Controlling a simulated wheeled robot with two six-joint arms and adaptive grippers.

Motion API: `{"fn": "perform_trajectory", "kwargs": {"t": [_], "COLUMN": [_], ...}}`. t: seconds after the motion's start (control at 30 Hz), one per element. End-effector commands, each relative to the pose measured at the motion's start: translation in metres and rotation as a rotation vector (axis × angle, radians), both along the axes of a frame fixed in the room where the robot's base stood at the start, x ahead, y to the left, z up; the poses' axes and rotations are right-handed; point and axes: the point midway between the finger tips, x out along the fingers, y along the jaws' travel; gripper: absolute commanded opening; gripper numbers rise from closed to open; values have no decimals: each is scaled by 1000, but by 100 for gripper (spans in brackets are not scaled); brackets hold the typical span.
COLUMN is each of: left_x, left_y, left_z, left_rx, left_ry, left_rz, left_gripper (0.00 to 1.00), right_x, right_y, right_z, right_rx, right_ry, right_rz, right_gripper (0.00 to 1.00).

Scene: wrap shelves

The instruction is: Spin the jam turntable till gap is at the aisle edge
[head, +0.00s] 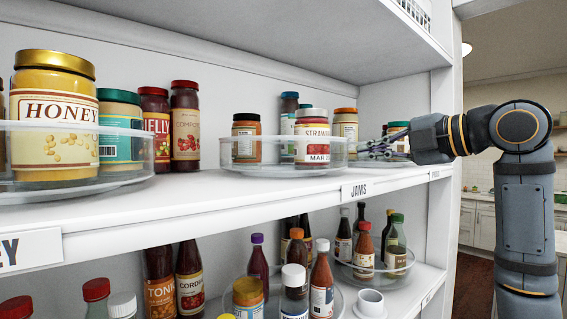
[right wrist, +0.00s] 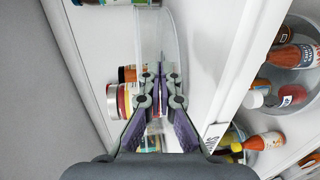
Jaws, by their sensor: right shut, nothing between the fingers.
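The jam turntable (head: 240,165) is a clear, low-walled round tray on the upper shelf, above the JAMS label (head: 359,190). It holds a strawberry jar (head: 312,155) with a white lid at the front, a dark-lidded jar (head: 246,128) at the left, a blue-lidded jar (head: 289,108) at the back and an orange-lidded jar (head: 345,122) at the right. An open space shows between the dark-lidded and strawberry jars. My right gripper (head: 366,150) is shut and empty at the turntable's right side. In the right wrist view its fingertips (right wrist: 164,62) overlap the clear rim (right wrist: 178,45); contact is unclear.
A honey turntable (head: 110,178) stands at the left, with a honey jar (head: 54,115). More jars (head: 397,128) stand behind my right gripper. The lower shelf holds several bottles on clear turntables. The shelf's front strip by the JAMS label is clear.

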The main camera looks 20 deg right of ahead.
Motion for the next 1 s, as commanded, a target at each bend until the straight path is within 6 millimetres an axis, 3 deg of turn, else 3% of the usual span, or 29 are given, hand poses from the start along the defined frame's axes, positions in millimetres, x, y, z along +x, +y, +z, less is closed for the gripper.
{"fn": "perform_trajectory", "kwargs": {"t": [1.0], "left_x": [0], "left_y": [-1], "left_z": [9], "left_rx": [-1], "left_ry": [1], "left_rz": [0], "left_gripper": [40], "right_x": [8], "right_y": [11], "right_z": [1], "right_rx": [0], "right_ry": [0], "right_rz": [0], "right_gripper": [0]}}
